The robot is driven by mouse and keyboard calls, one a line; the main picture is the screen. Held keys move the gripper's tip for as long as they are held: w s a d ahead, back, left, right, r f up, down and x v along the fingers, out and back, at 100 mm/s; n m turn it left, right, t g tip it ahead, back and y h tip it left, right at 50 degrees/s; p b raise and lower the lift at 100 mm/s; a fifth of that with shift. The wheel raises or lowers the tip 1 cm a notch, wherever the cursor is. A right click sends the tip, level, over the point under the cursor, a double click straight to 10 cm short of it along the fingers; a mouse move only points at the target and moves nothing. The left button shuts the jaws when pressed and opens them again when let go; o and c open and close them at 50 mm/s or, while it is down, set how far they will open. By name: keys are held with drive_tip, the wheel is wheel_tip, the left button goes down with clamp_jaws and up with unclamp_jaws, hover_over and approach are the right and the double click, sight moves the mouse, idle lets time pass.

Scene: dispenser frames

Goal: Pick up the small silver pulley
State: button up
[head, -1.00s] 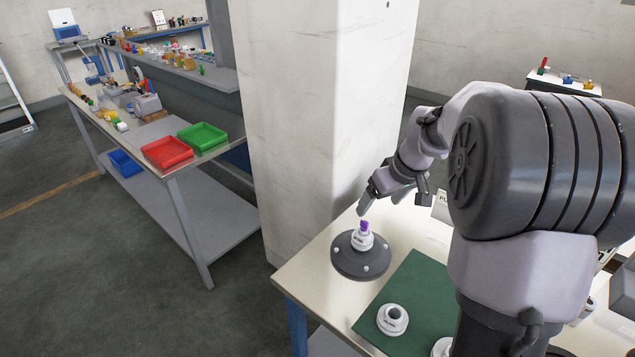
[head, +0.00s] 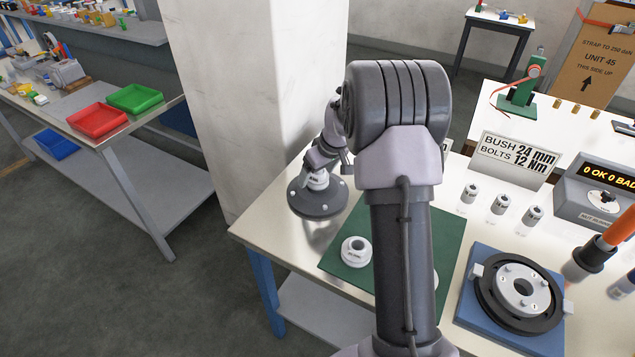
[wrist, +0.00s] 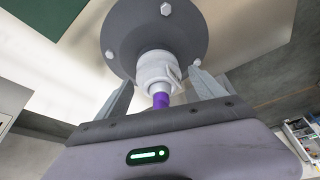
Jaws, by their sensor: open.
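A small silver-white stepped, pulley-like piece (head: 318,180) sits upright on a round dark grey flanged base (head: 317,205) at the table's left corner. In the wrist view the piece (wrist: 155,70) has a purple tip (wrist: 161,99) pointing toward my gripper. My gripper (wrist: 163,79) is open, with one finger on each side of the piece; I cannot tell whether either touches it. In the head view my gripper (head: 326,168) is right at the piece and partly hides it. Another silver-white ringed piece (head: 356,250) with a centre hole lies on the green mat (head: 340,269).
My arm hides part of the mat. Right of it are several small labelled cylinders (head: 500,204), a blue fixture (head: 480,318) with a dark ring, a sign (head: 515,160) and a counter box (head: 598,190). A white pillar (head: 250,100) stands close behind the table's left side.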

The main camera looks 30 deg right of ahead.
clamp_jaws()
wheel_tip(320, 180, up, 29)
drive_tip(key=p, duration=1.5)
drive_tip(key=shift+r+p, duration=0.15)
drive_tip(key=shift+p, duration=0.15)
idle(0.8)
